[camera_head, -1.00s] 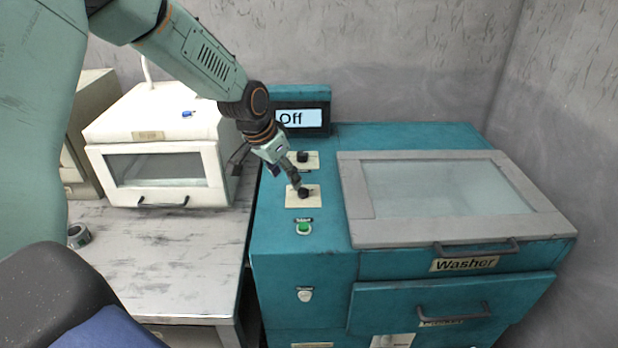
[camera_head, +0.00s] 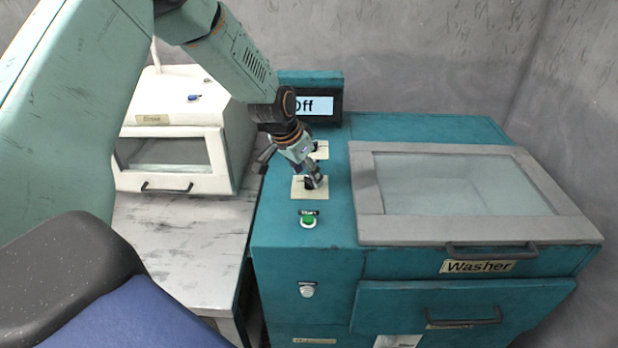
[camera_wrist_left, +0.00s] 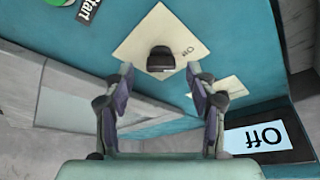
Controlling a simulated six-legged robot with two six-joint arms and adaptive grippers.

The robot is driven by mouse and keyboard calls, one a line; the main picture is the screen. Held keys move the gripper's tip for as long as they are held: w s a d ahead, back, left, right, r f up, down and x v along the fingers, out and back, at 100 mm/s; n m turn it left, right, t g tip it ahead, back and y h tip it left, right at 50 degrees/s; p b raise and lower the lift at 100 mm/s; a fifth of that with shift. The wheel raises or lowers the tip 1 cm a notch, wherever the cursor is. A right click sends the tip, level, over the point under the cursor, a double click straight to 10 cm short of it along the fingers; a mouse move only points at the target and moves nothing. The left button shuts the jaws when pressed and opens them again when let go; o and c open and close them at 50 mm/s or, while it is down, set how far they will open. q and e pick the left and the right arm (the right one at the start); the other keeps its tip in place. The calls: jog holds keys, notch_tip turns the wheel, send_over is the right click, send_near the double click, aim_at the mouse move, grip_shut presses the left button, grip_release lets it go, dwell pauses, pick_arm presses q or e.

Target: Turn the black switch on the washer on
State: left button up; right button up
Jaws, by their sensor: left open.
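The black switch (camera_head: 309,184) sits on a square cream plate (camera_head: 300,194) on top of the teal washer (camera_head: 287,240). My left gripper (camera_head: 316,179) is at the switch and partly hides it. In the left wrist view, my left gripper (camera_wrist_left: 160,73) is open, with the black switch (camera_wrist_left: 160,58) just beyond and between its fingertips. I cannot tell whether a finger touches it. The plate (camera_wrist_left: 138,46) carries the word "Off". The washer's display (camera_head: 315,105) reads "Off". My right gripper is not in view.
A green start button (camera_head: 309,221) is in front of the switch. A second cream plate (camera_head: 321,150) lies behind, partly hidden by my gripper. The glass-topped lid (camera_head: 365,200) is to the right. A white box-shaped machine (camera_head: 210,165) stands on the table at left.

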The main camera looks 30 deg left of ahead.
pick_arm(q)
jog(key=shift+w+a+f, duration=0.1)
jog(key=shift+w+f, duration=0.3)
jog(key=shift+f, duration=0.25)
jog(key=shift+s+r, duration=0.1)
jog(key=shift+c, duration=1.3)
jog(key=c, duration=0.9)
